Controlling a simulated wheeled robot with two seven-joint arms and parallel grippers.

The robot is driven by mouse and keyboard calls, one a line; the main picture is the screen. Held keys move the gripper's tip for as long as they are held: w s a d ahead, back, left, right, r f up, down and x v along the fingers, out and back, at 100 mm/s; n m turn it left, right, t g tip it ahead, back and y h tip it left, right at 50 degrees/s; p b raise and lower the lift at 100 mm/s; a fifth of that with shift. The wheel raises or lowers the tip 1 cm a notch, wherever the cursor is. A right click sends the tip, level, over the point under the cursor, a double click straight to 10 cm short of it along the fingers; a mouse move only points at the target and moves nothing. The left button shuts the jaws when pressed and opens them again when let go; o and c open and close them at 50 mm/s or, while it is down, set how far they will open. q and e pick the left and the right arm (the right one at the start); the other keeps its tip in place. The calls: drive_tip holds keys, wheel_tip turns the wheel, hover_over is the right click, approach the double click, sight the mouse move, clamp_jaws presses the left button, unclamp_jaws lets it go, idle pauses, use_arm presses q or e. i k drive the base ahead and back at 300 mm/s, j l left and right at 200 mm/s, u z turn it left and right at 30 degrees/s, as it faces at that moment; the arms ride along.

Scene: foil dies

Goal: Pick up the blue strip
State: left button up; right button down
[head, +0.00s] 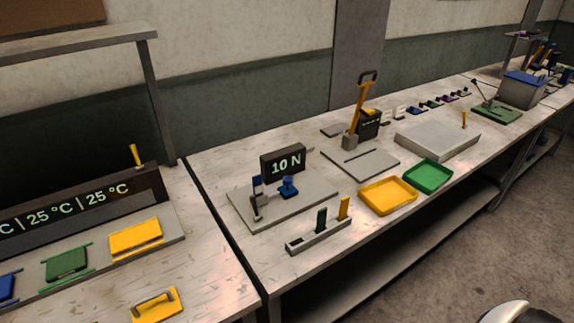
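A small upright blue piece (257,181), which looks like the blue strip, stands at the top of a dark grey post (257,206) on a flat grey plate (237,212). It is too small to tell how it is held. A second blue part (288,186) sits on the same plate, below a black display (283,163) reading 10 N. In front of the plate, a light grey rack (325,236) holds an upright green strip (321,219) and an upright yellow strip (344,207).
Yellow (388,209) and green (428,189) trays lie right of the rack. Behind them are a tool with a yellow handle (356,112) and a grey slab (438,139). The left bench (215,278) carries coloured plates and a 25 °C display (75,214). A narrow gap separates the benches.

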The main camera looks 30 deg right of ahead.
sight(257, 187)
drive_tip(key=z, duration=0.7)
